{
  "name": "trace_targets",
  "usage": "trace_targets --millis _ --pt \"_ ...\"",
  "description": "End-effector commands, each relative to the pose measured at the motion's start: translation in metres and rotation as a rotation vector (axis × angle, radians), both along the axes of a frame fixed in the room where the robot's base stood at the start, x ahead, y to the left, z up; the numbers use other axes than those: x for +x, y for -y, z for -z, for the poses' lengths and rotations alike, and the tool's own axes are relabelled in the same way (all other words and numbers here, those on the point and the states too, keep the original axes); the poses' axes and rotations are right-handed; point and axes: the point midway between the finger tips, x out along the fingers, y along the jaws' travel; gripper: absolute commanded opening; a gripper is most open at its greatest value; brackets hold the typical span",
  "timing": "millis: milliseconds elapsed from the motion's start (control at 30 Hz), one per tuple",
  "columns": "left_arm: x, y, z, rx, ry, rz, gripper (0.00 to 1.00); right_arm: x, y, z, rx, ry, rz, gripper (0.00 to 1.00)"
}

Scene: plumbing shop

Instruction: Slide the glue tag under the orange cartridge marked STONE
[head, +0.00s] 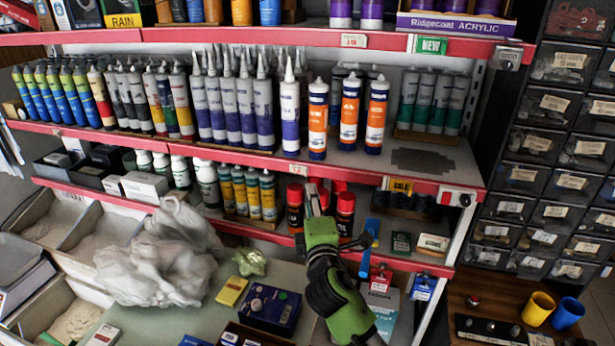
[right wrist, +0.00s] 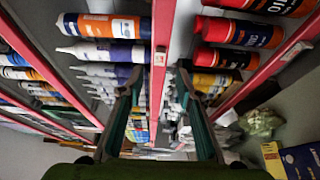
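Three orange-labelled cartridges stand upright on the middle shelf in the head view: a left one (head: 318,122), a middle one (head: 349,115) and a right one (head: 377,118). Their print is too small to tell which is STONE. A small white tag (head: 297,168) sits on the red rail below the purple-and-white cartridge (head: 290,115); it also shows in the right wrist view (right wrist: 160,56). Its print is unreadable. My right gripper (head: 313,200) is just below that rail. In the right wrist view its fingers (right wrist: 158,85) are apart, either side of the rail, with nothing held. My left gripper is out of view.
Red-capped cans (head: 345,214) stand close beside the right gripper on the lower shelf. A SALE tag (head: 401,186) and a white-and-red piece (head: 459,198) sit farther right on the rail. A dark patch (head: 423,161) of shelf is bare right of the orange cartridges.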

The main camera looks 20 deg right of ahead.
Motion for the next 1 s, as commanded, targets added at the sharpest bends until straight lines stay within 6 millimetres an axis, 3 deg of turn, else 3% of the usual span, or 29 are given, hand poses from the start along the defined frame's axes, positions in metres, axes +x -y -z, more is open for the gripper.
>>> trace_targets --millis 200,500,700,1000 --pt "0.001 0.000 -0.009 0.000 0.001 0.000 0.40 0.041 0.009 -0.002 0.000 -0.001 0.002 0.32" --pt "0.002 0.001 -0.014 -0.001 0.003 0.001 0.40 0.086 0.019 -0.001 0.003 -0.001 0.003 0.32" --pt "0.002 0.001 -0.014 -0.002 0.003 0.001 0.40 0.102 0.021 0.000 0.003 -0.001 0.002 0.32" --pt "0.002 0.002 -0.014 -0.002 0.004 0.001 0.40 0.106 0.022 0.001 0.005 -0.002 0.001 0.32"
